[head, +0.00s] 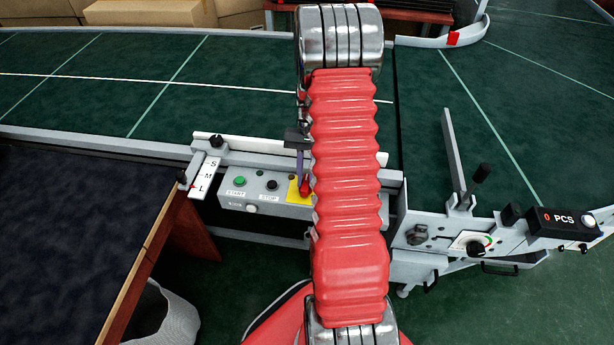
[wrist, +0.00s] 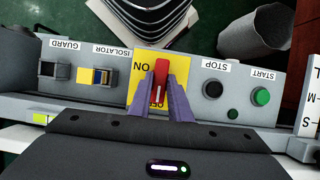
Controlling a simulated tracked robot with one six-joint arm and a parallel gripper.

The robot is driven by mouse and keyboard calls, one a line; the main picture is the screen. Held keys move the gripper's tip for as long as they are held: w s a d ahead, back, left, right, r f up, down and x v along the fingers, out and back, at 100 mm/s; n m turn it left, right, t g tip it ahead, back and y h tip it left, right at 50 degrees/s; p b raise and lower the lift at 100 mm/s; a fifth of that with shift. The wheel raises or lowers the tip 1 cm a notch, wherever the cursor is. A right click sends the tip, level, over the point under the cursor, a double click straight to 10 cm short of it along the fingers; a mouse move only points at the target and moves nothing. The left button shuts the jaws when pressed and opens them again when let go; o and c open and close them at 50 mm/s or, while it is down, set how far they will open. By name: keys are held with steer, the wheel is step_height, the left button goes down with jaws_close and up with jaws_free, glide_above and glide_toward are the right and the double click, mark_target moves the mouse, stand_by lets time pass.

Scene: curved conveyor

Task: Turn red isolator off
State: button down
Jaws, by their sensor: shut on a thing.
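The red isolator handle (wrist: 160,78) sits on a yellow plate (wrist: 136,88) on the grey control panel. In the wrist view it lies along the picture's up-down line, with the upside-down word ON beside its left side. My gripper (wrist: 161,97) has its two purple fingers on either side of the handle, shut on it. In the head view the handle's red tip (head: 304,188) and the yellow plate (head: 294,195) show just left of my arm, which hides the rest of the isolator.
The green START button (wrist: 261,97) and black STOP button (wrist: 213,89) are beside the isolator. Black GUARD (wrist: 54,71) and yellow-black ISOLATOR (wrist: 97,77) sockets are on the other side. A green conveyor (head: 170,85) runs behind the panel. A counter (head: 560,220) reads 0 PCS.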

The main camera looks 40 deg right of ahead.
steer(key=shift+w+r, duration=0.15)
steer(key=shift+w, duration=0.15)
steer(key=c, duration=2)
jaws_free()
steer(key=o, duration=0.4)
steer(key=shift+s, duration=0.15)
steer(key=shift+c, duration=0.2)
steer(key=v, duration=1.3)
steer(key=shift+r, duration=0.25)
steer(key=shift+d, duration=0.1)
